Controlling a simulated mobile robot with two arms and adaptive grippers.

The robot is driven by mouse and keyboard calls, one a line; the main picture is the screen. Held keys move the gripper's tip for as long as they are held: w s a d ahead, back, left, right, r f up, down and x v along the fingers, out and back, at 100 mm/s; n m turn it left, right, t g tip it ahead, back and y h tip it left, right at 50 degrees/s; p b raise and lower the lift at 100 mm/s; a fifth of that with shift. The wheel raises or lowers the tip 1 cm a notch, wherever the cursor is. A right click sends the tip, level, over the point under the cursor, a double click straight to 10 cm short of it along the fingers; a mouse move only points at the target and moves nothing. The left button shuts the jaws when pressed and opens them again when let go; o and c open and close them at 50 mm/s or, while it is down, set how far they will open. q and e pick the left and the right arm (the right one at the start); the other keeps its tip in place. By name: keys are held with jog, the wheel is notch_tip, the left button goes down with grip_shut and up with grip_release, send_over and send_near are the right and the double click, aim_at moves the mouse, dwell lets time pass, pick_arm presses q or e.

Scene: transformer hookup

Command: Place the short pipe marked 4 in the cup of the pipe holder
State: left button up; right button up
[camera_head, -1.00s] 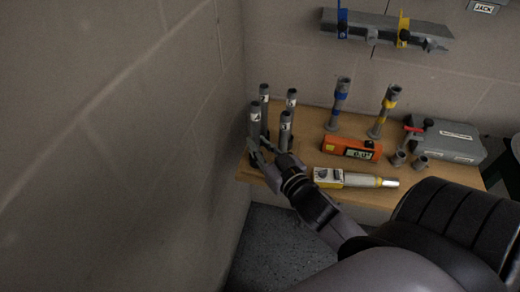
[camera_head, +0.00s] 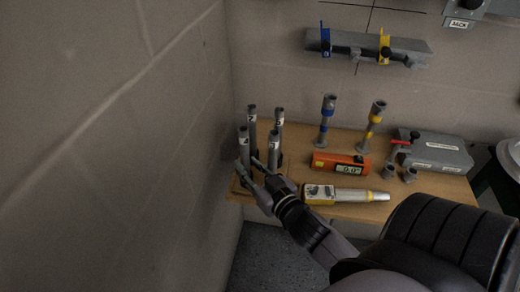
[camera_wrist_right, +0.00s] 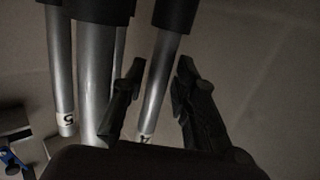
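The short pipe marked 4 (camera_head: 243,143) stands upright at the front left of a group of grey pipes on the table. In the right wrist view this pipe (camera_wrist_right: 156,85) runs between my two fingers, with its label near the bottom. My right gripper (camera_head: 249,165) is open around it, and gaps show beside the fingers (camera_wrist_right: 158,92). Another pipe, marked 5 (camera_wrist_right: 60,75), stands beside it in the wrist view. The pipe's foot is hidden by my fingers in the head view. I cannot tell which part is the pipe holder's cup. My left gripper is not in view.
The neighbouring front pipe (camera_head: 273,150) stands close on the right. Blue-banded (camera_head: 327,118) and yellow-banded (camera_head: 371,125) posts stand behind. A wall closes off the left side.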

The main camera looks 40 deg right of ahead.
jog(key=shift+s+r+b, duration=0.7)
jog(key=shift+s, duration=5.2)
jog(key=s+a+f+g, duration=0.2)
jog(key=f+g, duration=0.2)
jog(key=f, duration=1.4)
jog(key=s+a+f+g, duration=0.2)
jog(key=f+g, duration=0.1)
jog(key=f, duration=1.5)
jog(key=s+a+f+n+g+y, duration=0.1)
jog(key=s+f+g, duration=0.1)
jog(key=s+f, duration=0.4)
jog(key=s+a+f+n+g, duration=0.15)
jog(key=s+f, duration=0.25)
jog(key=f, duration=0.5)
jog(key=s+d+f+g+p, duration=0.1)
jog(key=s+f+g, duration=0.4)
jog(key=s, duration=0.6)
jog(key=shift+f+n+p, duration=0.35)
jog(key=shift+f, duration=0.1)
jog(key=shift+s, duration=0.1)
